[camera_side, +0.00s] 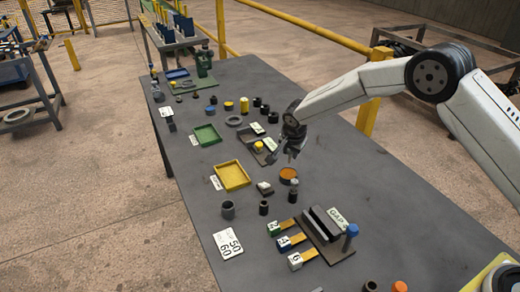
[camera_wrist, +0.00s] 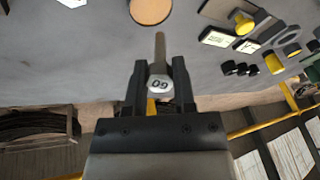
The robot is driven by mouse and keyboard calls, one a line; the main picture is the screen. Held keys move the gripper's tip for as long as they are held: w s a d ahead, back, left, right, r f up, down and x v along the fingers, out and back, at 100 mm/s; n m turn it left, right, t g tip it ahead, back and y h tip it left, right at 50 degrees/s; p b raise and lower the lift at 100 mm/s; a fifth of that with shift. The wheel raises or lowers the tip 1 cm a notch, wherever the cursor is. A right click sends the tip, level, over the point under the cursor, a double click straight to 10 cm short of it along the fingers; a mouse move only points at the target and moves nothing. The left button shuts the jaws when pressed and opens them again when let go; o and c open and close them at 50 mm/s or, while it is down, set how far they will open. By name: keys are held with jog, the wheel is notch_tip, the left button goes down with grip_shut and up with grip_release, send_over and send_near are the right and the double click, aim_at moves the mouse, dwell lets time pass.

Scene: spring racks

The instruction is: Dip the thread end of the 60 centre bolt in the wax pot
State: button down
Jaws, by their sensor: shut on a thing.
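My gripper (camera_wrist: 157,85) is shut on the 60 centre bolt (camera_wrist: 159,50). The bolt's head, marked 60, sits between the fingers, and its bare shank points away from them. The wax pot (camera_wrist: 150,10), a round dark pot with an orange-brown top, is cut off by the top edge of the wrist view, just beyond the shank's end. In the side view my gripper (camera_side: 291,152) hangs over the table a little behind the wax pot (camera_side: 288,173). The shank appears apart from the pot; the bolt is hard to make out in the side view.
A yellow tray (camera_side: 232,176) and a green tray (camera_side: 207,135) lie to the left. A GAP fixture (camera_side: 325,228) with numbered blocks stands in front. Dark cylinders (camera_side: 264,207) stand nearby. A board with a yellow knob (camera_side: 258,147) lies behind.

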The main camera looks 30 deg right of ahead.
jog(key=shift+f, duration=1.65)
jog(key=shift+f, duration=0.6)
dwell(0.9)
jog(key=shift+r, duration=0.1)
jog(key=shift+r, duration=3.45)
jog(key=s+d+r+n+y, duration=0.2)
jog(key=s+d+r+n, duration=0.1)
jog(key=s+n, duration=0.3)
jog(key=s+d+r+n+y, duration=0.2)
jog(key=s+d+r+n, duration=0.2)
jog(key=s, duration=0.6)
jog(key=shift+s+r+n, duration=0.15)
jog(key=shift+r+n, duration=0.9)
jog(key=shift+n, duration=0.15)
